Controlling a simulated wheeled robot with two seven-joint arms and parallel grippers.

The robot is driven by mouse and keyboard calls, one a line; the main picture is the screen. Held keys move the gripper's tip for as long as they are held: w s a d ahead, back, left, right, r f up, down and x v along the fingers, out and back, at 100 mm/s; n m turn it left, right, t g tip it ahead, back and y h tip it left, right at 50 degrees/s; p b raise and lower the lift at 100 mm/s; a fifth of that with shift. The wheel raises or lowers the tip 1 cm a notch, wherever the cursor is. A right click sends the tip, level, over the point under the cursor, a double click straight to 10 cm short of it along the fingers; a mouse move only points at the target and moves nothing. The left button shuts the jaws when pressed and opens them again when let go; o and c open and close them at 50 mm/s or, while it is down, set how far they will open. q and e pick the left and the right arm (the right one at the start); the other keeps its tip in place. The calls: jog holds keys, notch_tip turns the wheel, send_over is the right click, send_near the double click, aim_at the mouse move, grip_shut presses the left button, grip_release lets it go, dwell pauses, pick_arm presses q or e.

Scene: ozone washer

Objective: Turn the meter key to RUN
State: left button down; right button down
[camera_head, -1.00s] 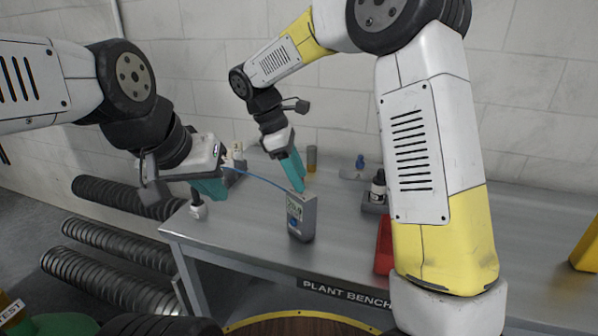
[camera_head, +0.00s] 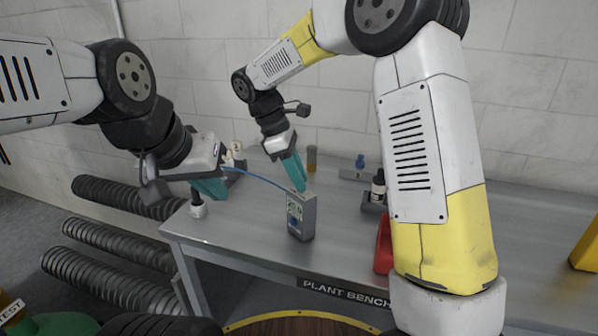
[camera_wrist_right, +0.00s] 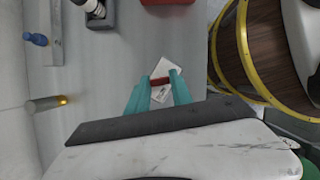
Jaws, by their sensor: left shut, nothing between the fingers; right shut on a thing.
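The meter (camera_head: 301,217) is a grey upright box on the bench, with a pale display and a blue round part on its front. In the right wrist view its pale top (camera_wrist_right: 168,67) shows beyond my fingers. My right gripper (camera_head: 301,188) points down onto the meter's top, its teal fingers shut on a small red piece, seemingly the key (camera_wrist_right: 160,81). The fingers also show in the wrist view (camera_wrist_right: 161,80). Key markings are unreadable. My left gripper (camera_head: 216,193) is shut and empty, left of the meter above the bench's left end.
A thin blue tube (camera_head: 258,178) runs from near my left gripper to the meter's top. A dark bottle (camera_head: 378,187) in a grey holder and a red object (camera_head: 384,246) stand to the right on the bench (camera_head: 345,255). A cylinder (camera_head: 312,158) stands behind.

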jog(key=m+g, duration=0.1)
jog(key=m, duration=0.3)
jog(key=shift+w+m+g, duration=0.1)
jog(key=shift+m+g, duration=0.2)
jog(key=shift+g, duration=0.1)
jog(key=m, duration=0.2)
jog(key=m+g+y, duration=0.1)
jog(key=m, duration=0.1)
jog(key=shift+w+d+y, duration=0.1)
jog(key=shift+y, duration=0.2)
jog(key=m+g+y, duration=0.1)
jog(key=m, duration=0.4)
jog(key=shift+d, duration=0.15)
jog(key=shift+d+m+y, duration=0.1)
jog(key=shift+m+y, duration=0.9)
jog(key=shift+m, duration=0.9)
jog(key=c, duration=1.1)
grip_release()
